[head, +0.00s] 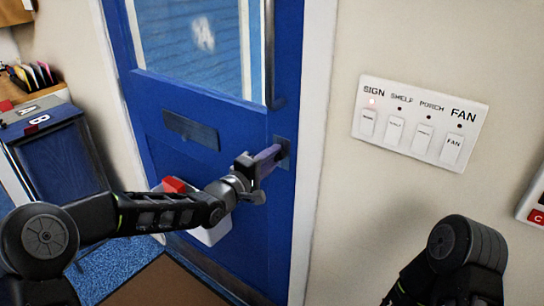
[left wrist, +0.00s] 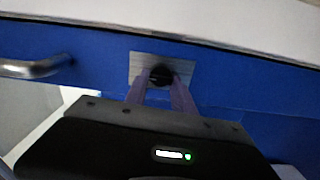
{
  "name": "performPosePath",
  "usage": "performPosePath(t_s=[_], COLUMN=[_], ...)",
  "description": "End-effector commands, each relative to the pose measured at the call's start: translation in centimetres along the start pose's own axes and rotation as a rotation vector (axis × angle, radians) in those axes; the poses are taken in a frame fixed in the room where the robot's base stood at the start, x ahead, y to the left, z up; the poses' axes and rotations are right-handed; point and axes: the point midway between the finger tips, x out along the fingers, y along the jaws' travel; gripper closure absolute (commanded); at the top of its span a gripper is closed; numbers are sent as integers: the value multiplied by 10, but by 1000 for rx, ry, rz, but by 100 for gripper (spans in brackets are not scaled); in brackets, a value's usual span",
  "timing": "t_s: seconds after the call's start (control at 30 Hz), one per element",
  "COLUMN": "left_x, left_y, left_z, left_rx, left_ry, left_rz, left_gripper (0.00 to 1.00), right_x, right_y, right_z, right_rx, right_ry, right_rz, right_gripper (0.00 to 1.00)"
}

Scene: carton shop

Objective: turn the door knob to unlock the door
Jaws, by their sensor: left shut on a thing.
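The blue door (head: 205,100) fills the middle of the head view and has a window in its upper part. A metal plate (head: 283,150) sits near its right edge, and it also shows in the left wrist view (left wrist: 187,70). The dark round door knob (left wrist: 161,75) is on this plate; in the head view my gripper hides it. My left gripper (head: 272,157) is at the plate. In the left wrist view its two purple fingers are shut on the knob, one on each side. My right arm shows at the lower right of the head view, but its gripper is outside the picture.
A vertical pull handle (head: 271,60) is above the knob; it shows at the left in the wrist view (left wrist: 35,68). A switch panel (head: 420,122) is on the wall to the right. A white box with a red top (head: 175,186) is behind my left arm. A blue cabinet (head: 60,165) stands left.

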Motion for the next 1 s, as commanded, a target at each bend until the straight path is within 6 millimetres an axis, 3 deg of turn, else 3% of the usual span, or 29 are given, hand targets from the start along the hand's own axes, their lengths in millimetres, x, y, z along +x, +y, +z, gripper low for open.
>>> performPosePath(t_s=[0.67, 0.7, 0.93, 1.0], left_x=[0, 0, 0, 0], left_y=[0, 0, 0, -1], left_z=[0, 0, 0, 0], left_rx=[-92, -91, -90, -90], left_ry=[0, -1, 0, 0], left_rz=[0, 0, 0, 0], left_gripper=[100, 68, 50, 50], right_x=[-2, -2, -2, -2], right_y=[-1, -1, -1, -1], right_z=[0, 0, 0, 0], right_rx=[0, 0, 0, 0], right_ry=[0, 0, 0, 0], right_rz=[0, 0, 0, 0], right_gripper=[64, 64, 64, 64])
